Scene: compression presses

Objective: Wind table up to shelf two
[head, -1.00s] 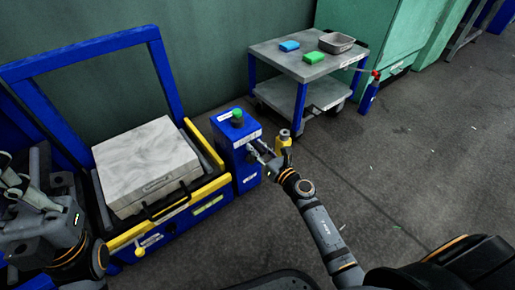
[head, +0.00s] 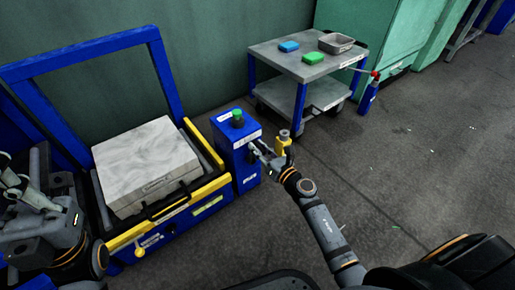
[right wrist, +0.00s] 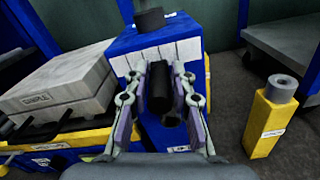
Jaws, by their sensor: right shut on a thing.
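In the head view the gripper (head: 257,150) largely hides that handle. The press's low table has a yellow and blue frame (head: 170,225) and bears a pale marbled block (head: 145,165). My left gripper (head: 32,195) is at the left edge; its fingertips are unclear.
A yellow post (head: 283,146) with a grey top stands close beside my right gripper. A two-level trolley (head: 265,47) behind it carries a blue block (head: 289,46), a green block (head: 314,58) and a grey bin (head: 336,42).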

